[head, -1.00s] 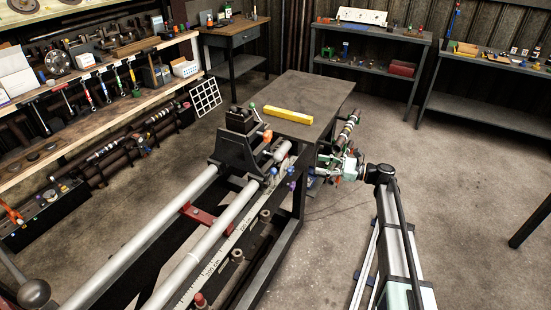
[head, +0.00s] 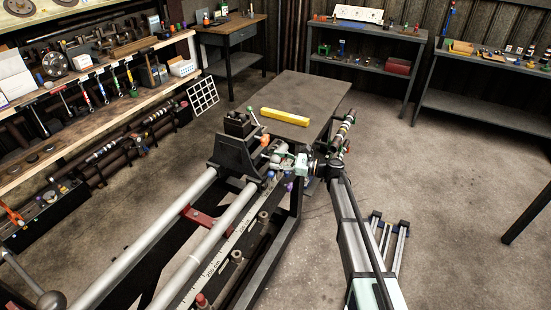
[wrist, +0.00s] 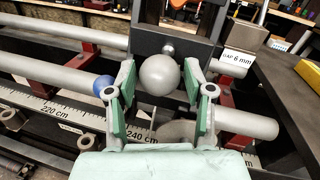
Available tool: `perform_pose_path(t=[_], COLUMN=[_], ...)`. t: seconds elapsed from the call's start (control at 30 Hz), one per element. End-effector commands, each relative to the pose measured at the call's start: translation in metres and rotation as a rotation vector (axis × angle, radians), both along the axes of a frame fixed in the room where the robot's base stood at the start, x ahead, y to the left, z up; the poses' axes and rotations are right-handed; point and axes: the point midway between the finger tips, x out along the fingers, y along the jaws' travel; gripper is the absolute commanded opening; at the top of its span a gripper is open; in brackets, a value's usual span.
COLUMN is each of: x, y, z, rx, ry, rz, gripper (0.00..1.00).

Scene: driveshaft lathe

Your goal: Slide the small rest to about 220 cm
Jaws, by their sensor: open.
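A black carriage (head: 236,155), which I take to be the small rest, straddles the two grey rails at their far end. In the wrist view its dark upright (wrist: 176,45) carries a round grey knob (wrist: 160,75). My gripper (wrist: 160,84) is open, with one green-padded finger on each side of the knob; I cannot tell whether either pad touches it. In the head view my gripper (head: 284,164) is at the carriage's right side, partly hidden. The scale (wrist: 85,117) reads 220 cm at left and 240 cm near the knob.
A blue ball (wrist: 103,87) is close to the left finger. Red supports (head: 192,216) sit under the rails. A tag (wrist: 238,58) reads "GAP 6 mm". A dark table (head: 320,92) with a yellow bar (head: 285,117) stands beyond the rail end. The rails toward the front look clear.

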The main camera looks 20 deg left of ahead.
Motion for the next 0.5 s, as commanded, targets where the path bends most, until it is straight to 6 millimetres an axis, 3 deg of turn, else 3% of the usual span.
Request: perform_pose_path(t=[0.43,0.47,0.5], x=[-0.0010,-0.0009,-0.0009], y=[0.0100,0.0099,0.0099], z=[-0.0003,-0.0003,-0.0003], rx=[0.000,0.000,0.000], ry=[0.000,0.000,0.000], rz=[0.000,0.000,0.000], gripper=[0.53,0.45,0.31])
